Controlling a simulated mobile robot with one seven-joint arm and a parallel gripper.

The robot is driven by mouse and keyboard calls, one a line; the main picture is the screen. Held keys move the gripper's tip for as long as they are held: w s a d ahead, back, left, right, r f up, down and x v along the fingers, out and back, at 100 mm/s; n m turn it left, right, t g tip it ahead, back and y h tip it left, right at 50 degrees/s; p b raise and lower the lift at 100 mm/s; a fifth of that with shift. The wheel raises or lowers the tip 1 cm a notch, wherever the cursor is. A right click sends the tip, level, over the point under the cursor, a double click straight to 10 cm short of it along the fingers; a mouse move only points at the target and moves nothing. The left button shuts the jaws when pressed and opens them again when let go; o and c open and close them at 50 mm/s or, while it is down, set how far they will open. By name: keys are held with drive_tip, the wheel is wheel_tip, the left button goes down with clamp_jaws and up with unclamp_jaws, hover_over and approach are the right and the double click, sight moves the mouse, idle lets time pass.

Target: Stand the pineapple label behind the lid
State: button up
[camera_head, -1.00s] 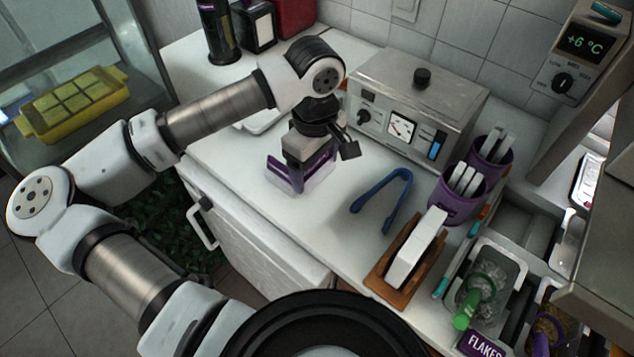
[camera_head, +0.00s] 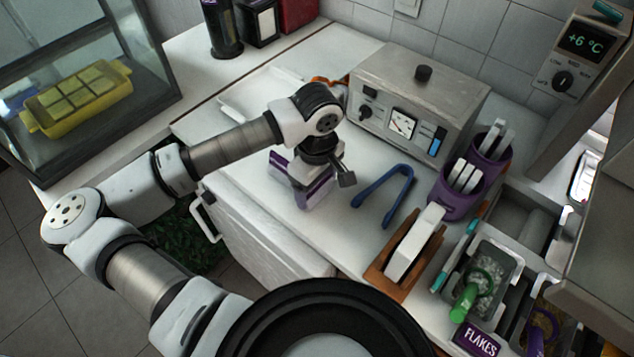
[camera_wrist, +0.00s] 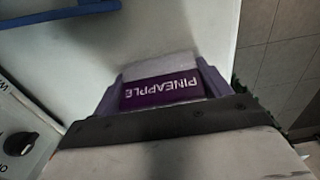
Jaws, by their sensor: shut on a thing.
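The pineapple label (camera_wrist: 160,90) is a purple plate with white lettering, upside down in the wrist view. My gripper (camera_head: 302,184) is shut on it, over the white counter left of the blue tongs. In the head view the purple and white piece at my fingertips is partly hidden by my wrist. I cannot tell whether its lower edge touches the counter. I cannot pick out with certainty which thing is the lid; the steel machine's top (camera_head: 440,78) carries a black knob.
Blue tongs (camera_head: 386,200) lie right of my gripper. A wooden holder (camera_head: 386,268), purple cups (camera_head: 458,200) and topping pans (camera_head: 495,262) with a FLAKES label (camera_head: 477,341) stand farther right. A white tray (camera_head: 240,100) lies behind my arm. The counter's front left is clear.

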drive_tip(key=o, duration=1.1)
wheel_tip(320, 180, up, 12)
drive_tip(key=b, duration=0.2)
drive_tip(key=shift+r+b, duration=0.1)
drive_tip(key=shift+b, duration=0.3)
